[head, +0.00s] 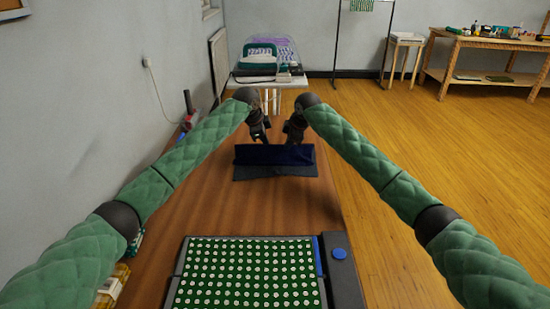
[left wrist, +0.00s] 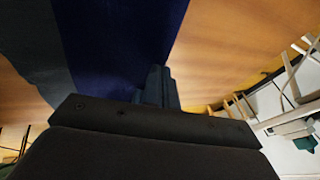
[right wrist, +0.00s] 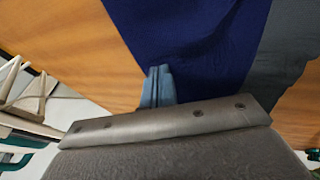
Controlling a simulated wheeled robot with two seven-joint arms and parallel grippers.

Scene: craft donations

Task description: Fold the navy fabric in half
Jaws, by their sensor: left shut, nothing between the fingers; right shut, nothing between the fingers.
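The navy fabric (head: 275,172) lies across the wooden table in front of me. A brighter navy part (head: 272,154) along its far side appears raised above a darker, flat near strip. Both tones also show in the left wrist view (left wrist: 120,40) and the right wrist view (right wrist: 195,50). My left gripper (head: 262,138) is at the fabric's far edge, left of centre, its fingers (left wrist: 158,88) shut and empty. My right gripper (head: 292,138) is at the same edge, right of centre, its fingers (right wrist: 157,86) shut and empty. Whether the fingertips touch the fabric is unclear.
A green board with white dots (head: 248,275) lies on the near table (head: 215,210), beside a dark strip with a blue button (head: 339,254). Small items sit along the left edge. A white table with a clear-lidded bin (head: 268,60) stands beyond. Bare tabletop surrounds the fabric.

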